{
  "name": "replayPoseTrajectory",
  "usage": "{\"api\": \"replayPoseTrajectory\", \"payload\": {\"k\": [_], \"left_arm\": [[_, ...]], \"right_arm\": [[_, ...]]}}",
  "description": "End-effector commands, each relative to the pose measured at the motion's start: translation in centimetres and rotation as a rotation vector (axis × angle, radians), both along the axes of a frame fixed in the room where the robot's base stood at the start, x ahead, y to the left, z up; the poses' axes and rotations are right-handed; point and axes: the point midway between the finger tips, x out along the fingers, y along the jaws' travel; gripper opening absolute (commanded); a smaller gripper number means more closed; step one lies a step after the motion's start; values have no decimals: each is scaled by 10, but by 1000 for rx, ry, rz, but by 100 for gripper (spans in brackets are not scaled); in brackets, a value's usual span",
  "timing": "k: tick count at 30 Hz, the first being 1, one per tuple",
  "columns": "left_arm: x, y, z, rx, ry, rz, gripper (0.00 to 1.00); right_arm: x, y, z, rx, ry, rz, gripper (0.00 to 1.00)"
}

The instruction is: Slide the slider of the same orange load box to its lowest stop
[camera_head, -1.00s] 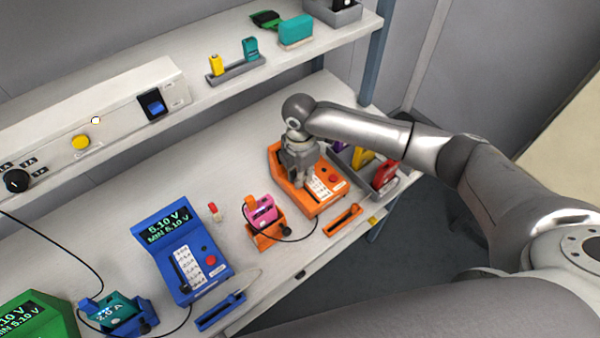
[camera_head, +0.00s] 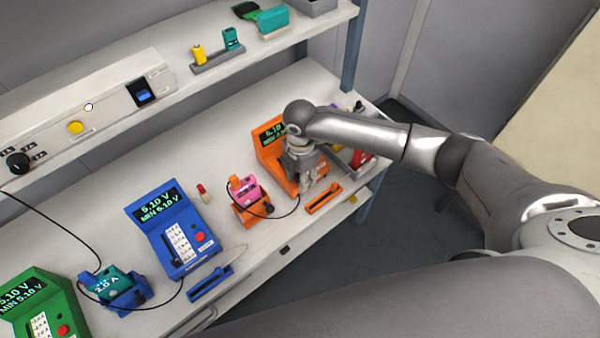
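The orange load box (camera_head: 272,155) stands on the bench right of centre, its upright display showing green digits. My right gripper (camera_head: 306,188) points down over the front of its sloped face. The gripper hides the slider, the scale labels and the red button of this box. Whether the fingers are open or closed on the slider knob is too small and hidden to tell. My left gripper is not in view.
A pink cell in an orange holder (camera_head: 252,213) with a black cable sits left of the box. An orange tray (camera_head: 323,199) lies in front, a grey bin (camera_head: 340,155) to the right. A blue load box (camera_head: 160,237) and green load box (camera_head: 33,283) stand further left.

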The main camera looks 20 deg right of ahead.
Motion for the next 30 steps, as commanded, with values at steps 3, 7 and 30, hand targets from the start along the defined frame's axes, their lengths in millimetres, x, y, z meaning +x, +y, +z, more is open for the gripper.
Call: {"api": "replayPoseTrajectory", "payload": {"k": [3, 7, 30], "left_arm": [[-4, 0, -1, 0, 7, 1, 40], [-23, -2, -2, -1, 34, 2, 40], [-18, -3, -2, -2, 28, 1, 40]], "right_arm": [[2, 0, 1, 2, -5, 0, 36], [3, 1, 4, 2, -7, 0, 36], [2, -1, 119, 2, -3, -2, 36]]}}
